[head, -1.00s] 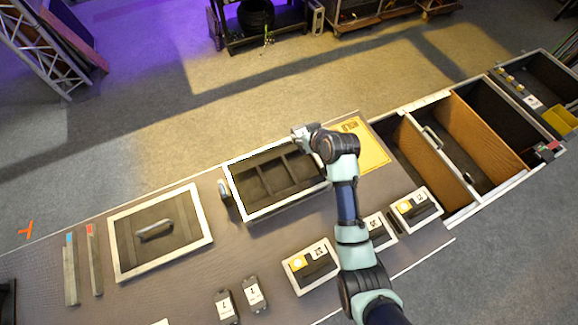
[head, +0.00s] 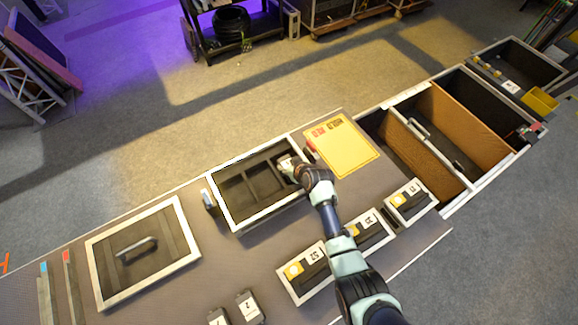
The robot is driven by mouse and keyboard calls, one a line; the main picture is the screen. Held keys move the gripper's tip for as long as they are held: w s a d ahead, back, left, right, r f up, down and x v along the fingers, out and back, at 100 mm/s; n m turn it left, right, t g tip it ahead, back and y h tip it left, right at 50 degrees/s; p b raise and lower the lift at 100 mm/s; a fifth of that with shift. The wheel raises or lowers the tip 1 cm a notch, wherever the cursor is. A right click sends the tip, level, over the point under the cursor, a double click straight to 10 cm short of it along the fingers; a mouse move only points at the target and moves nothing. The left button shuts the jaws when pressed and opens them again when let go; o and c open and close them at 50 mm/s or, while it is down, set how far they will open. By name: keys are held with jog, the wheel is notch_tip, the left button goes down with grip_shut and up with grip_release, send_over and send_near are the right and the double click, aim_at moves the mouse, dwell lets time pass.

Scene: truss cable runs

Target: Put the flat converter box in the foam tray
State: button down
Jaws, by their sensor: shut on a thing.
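The foam tray (head: 220,206) is a white-rimmed, dark case with several divided compartments, in the middle of the table in the head view. My gripper (head: 287,164) is over its right-hand compartment, near the far right corner. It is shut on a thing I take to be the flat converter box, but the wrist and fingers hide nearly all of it. I cannot tell whether the held thing touches the foam. The left and middle compartments look empty.
A yellow card (head: 345,152) lies right of the tray. A framed panel with a handle (head: 137,248) lies to the left. Labelled units (head: 408,201) line the front right. Small dark numbered boxes (head: 250,307) lie in front. An open drawer case (head: 440,140) stands at far right.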

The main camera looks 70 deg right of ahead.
jog(key=shift+r, duration=0.1)
jog(key=c, duration=0.7)
grip_release()
jog(key=shift+r, duration=0.2)
jog(key=p+v, duration=0.3)
jog(key=v, duration=0.8)
jog(key=shift+s+a+r+p, duration=0.1)
jog(key=shift+s+a+p, duration=0.1)
jog(key=shift+s+p, duration=0.2)
jog(key=shift+w, duration=0.1)
